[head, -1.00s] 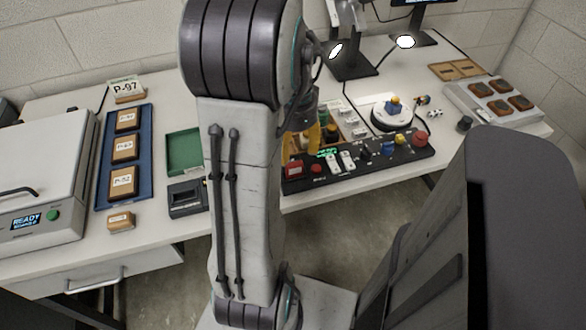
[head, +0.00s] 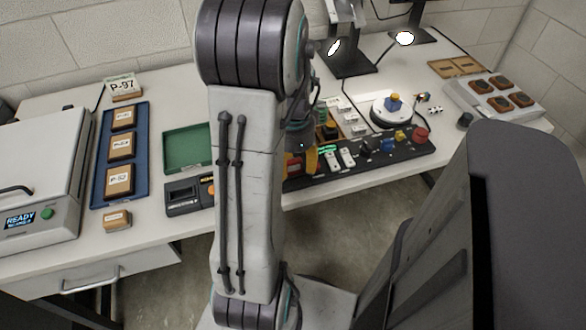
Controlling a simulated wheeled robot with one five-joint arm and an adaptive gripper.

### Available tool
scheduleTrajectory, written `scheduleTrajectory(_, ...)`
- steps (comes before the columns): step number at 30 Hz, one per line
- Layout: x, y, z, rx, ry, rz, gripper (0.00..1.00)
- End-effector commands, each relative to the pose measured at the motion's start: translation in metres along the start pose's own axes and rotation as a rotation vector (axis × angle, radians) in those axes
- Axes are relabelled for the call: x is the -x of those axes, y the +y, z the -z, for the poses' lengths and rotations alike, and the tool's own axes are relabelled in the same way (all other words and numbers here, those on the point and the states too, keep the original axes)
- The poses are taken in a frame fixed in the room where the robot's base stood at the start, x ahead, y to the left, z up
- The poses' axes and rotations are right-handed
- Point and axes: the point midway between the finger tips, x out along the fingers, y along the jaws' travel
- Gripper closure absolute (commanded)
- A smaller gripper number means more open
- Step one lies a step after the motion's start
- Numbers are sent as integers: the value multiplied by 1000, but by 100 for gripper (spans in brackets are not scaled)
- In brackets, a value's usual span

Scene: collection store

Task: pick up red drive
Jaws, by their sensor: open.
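A small red block (head: 294,167), which looks like the red drive, sits at the left end of a long black panel (head: 376,159) with buttons and knobs. It is partly hidden by my arm and gripper. My gripper (head: 301,163), with yellow fingers, points down over this end of the panel. It is open, with one finger at the right of the red block. The other finger is mostly hidden behind my arm. I cannot tell whether the fingers touch the block.
A black device (head: 187,197) and an empty green tray (head: 187,161) lie left of my arm. A blue tray (head: 139,152) holds labelled blocks beside a white machine (head: 38,180). A red knob (head: 420,135) is at the panel's right end. A round white stand (head: 397,120) is behind.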

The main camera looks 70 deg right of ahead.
Motion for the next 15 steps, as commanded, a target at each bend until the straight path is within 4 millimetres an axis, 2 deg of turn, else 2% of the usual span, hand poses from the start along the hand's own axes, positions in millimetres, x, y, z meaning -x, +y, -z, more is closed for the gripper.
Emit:
scheduleTrajectory(11,-6,0,0,1,0,0,44)
scheduleTrajectory(15,-6,0,0,1,0,0,56)
